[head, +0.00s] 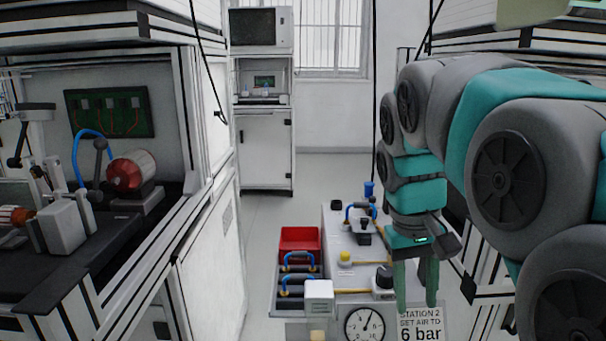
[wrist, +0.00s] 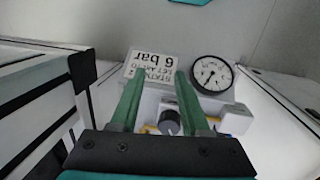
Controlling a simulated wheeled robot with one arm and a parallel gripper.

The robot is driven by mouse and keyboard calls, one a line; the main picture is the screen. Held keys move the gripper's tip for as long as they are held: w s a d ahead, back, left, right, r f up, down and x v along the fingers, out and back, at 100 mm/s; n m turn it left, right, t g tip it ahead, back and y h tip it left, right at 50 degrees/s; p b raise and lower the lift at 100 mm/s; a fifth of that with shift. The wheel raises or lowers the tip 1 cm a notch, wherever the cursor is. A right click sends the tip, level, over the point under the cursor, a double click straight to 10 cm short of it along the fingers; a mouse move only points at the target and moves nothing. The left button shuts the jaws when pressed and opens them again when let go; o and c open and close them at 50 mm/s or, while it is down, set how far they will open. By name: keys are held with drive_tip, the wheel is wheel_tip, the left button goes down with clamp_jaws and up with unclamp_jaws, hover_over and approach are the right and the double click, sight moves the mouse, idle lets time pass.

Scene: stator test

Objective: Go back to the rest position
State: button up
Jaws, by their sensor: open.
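My gripper (head: 415,287) hangs from my teal and grey arm on the right of the head view, fingers pointing down. It is open, with nothing between the fingers. In the wrist view my gripper (wrist: 160,88) shows two green fingers apart. Beyond them are a black knob (wrist: 169,121), a dial gauge (wrist: 211,74) and a sign reading "6 bar" (wrist: 150,68). In the head view the black knob (head: 384,281) is just left of the fingers. The gauge (head: 365,325) and the sign (head: 420,326) are on the front of the station.
A white bench (head: 340,235) carries a yellow ball-topped part (head: 345,257) and blue-handled parts. A red bin (head: 300,240) is at its left. A test cabinet with a red motor (head: 132,170) stands at left. A white cabinet (head: 265,150) stands at the back. Floor between is clear.

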drive_tip(key=s+a+f+g+y, duration=0.1)
drive_tip(key=s+a+f, duration=0.1)
drive_tip(key=s+f, duration=1.4)
drive_tip(key=s, duration=0.4)
drive_tip(key=shift+a+f+y, duration=0.2)
drive_tip(key=shift+a+y, duration=0.05)
drive_tip(key=shift+y, duration=0.05)
drive_tip(key=shift+s, duration=0.1)
